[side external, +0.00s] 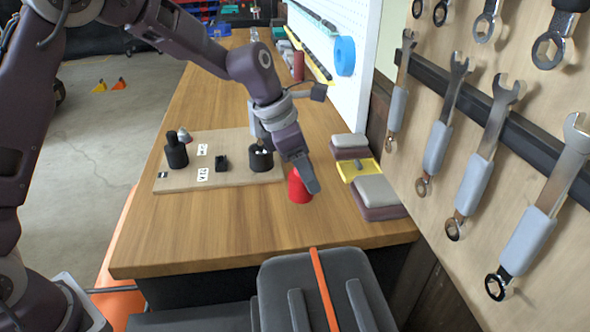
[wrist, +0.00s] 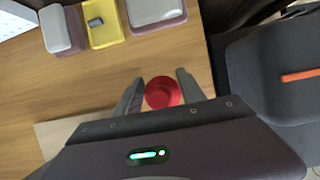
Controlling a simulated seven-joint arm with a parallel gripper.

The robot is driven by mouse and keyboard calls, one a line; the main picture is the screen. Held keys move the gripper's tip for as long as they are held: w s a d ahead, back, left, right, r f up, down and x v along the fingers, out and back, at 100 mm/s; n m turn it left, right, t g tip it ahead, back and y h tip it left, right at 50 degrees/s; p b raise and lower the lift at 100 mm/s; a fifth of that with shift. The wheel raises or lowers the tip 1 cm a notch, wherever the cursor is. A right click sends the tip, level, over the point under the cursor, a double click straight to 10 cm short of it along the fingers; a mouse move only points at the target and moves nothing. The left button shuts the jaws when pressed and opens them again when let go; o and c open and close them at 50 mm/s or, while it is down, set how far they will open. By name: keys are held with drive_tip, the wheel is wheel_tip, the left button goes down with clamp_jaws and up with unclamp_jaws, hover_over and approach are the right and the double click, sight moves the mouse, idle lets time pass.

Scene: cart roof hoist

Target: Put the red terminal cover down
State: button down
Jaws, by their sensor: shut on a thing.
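The red terminal cover (side external: 299,188) is a small red cup-like piece at the right of the board, near the front half of the wooden bench. In the wrist view the red cover (wrist: 162,92) sits between my two fingers. My gripper (wrist: 160,90) is shut on it. In the side view my gripper (side external: 304,178) points down over the cover and hides part of it. The cover's lower end is at or very close to the bench top; I cannot tell whether it touches.
A wooden board (side external: 235,177) with black posts and white labels lies left of my gripper. A yellow tray (side external: 358,168) and grey-topped pads (side external: 377,190) lie to the right. A dark case with an orange strap (side external: 322,285) stands at the bench's front edge. Bare bench (side external: 215,230) lies in front.

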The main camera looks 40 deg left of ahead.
drive_tip(key=shift+f, duration=1.8)
drive_tip(key=shift+f, duration=0.1)
drive_tip(key=c, duration=0.7)
unclamp_jaws()
drive_tip(key=v, duration=1.2)
